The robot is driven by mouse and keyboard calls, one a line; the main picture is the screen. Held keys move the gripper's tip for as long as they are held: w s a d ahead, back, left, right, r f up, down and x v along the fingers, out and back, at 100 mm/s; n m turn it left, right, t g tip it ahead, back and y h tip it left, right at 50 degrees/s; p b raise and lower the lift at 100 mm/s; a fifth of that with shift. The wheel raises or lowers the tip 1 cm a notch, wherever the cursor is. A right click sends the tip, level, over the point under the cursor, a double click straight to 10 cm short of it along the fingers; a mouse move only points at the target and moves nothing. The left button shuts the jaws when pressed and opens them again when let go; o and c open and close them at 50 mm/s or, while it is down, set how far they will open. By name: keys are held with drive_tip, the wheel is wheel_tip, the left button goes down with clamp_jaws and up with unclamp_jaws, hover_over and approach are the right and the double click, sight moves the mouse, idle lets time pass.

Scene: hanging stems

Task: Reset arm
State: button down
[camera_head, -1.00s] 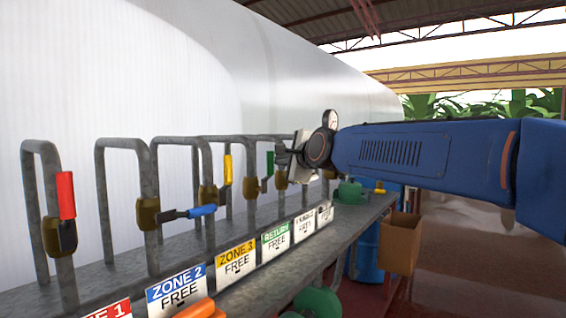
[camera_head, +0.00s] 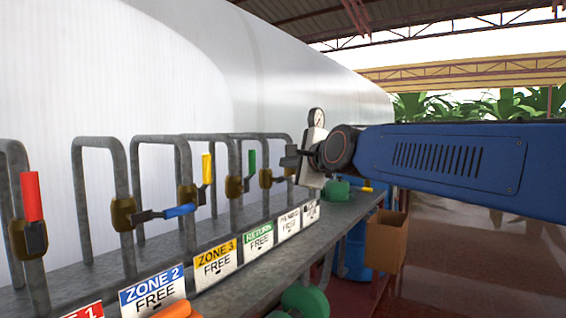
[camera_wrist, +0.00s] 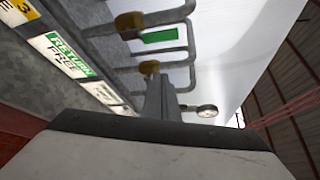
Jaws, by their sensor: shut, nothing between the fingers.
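My gripper (camera_head: 291,161) is at the right part of the valve rack, its dark fingers pointing left toward the pipes. In the wrist view its fingers (camera_wrist: 160,95) are together with nothing held. The red lever (camera_head: 32,196) stands up, the blue lever (camera_head: 180,210) lies sideways, and the yellow lever (camera_head: 207,168) and green lever (camera_head: 252,162) stand up. A green lever also shows in the wrist view (camera_wrist: 160,35). Whether the fingers touch a pipe I cannot tell.
Label plates for Zone 2 (camera_head: 153,293), Zone 3 (camera_head: 216,262) and Return (camera_head: 259,236) line the shelf edge, all reading FREE. A pressure gauge (camera_head: 316,118) is close to my wrist. A cardboard box (camera_head: 386,241) is below right. Open floor lies at right.

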drive_tip(key=shift+s, duration=0.15)
drive_tip(key=s+d+f+n+g+h, duration=0.2)
drive_tip(key=s+d+f+n, duration=0.3)
drive_tip(key=s+f, duration=0.6)
drive_tip(key=s+d+f+n+g+h, duration=0.2)
drive_tip(key=s+d+f+n+g, duration=0.2)
drive_tip(key=s+d+f, duration=0.6)
drive_tip(key=s+d+f+n+g+h, duration=0.2)
drive_tip(key=s+d+f+n, duration=0.5)
drive_tip(key=s+f, duration=0.7)
wheel_tip(320, 180, down, 5)
drive_tip(key=shift+d+n+g+h, duration=0.35)
drive_tip(key=shift+d+g, duration=0.3)
drive_tip(key=shift+g, duration=0.25)
